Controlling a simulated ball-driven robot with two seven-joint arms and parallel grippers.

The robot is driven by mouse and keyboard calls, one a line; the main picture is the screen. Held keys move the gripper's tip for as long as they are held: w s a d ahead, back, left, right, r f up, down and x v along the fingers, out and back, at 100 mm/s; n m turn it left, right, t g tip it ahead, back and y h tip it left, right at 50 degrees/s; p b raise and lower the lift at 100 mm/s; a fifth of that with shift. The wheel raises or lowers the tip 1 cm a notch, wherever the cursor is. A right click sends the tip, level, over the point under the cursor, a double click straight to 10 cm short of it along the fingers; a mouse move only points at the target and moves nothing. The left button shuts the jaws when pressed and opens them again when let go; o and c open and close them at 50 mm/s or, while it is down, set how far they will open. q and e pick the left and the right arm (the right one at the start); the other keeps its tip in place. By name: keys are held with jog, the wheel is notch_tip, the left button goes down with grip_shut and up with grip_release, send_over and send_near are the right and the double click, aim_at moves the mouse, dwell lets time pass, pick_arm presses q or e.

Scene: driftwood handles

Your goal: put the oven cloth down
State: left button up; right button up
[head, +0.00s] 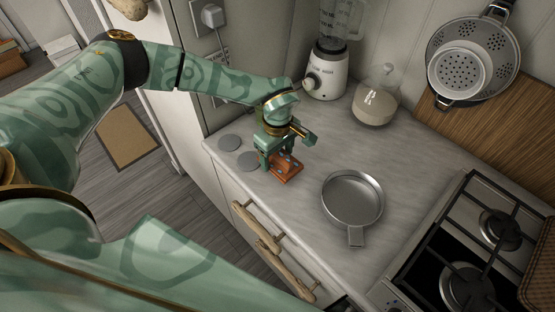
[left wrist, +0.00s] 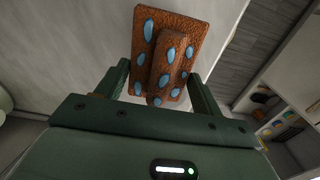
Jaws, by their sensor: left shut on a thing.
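The oven cloth (head: 287,170) is orange-brown with blue spots and looks folded. It is at the counter's front edge side in the head view, under my left gripper (head: 275,161). In the left wrist view the cloth (left wrist: 172,30) shows a raised ridge between the two fingers of my left gripper (left wrist: 160,85), which is shut on it. The cloth is at or just above the grey counter (head: 310,215); I cannot tell whether it touches. My right gripper is not in view.
A metal pan (head: 352,199) stands to the right, then the gas hob (head: 470,250). Driftwood handles (head: 262,235) stick out below the front edge.

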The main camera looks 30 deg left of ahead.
aim_at(277, 161)
pick_arm(q)
jog(key=f, duration=0.2)
jog(key=w+f, duration=0.1)
jog(key=f, duration=0.1)
jog(key=shift+a, duration=0.25)
jog(key=shift+r, duration=0.1)
jog(key=shift+f, duration=0.2)
jog(key=o, duration=0.9)
jog(key=shift+f+b, duration=0.1)
jog(key=shift+b, duration=0.3)
notch_tip(277, 161, up, 16)
jog(key=shift+s+d+r+p, duration=0.15)
jog(key=shift+r+p, duration=0.1)
jog(key=shift+p, duration=0.55)
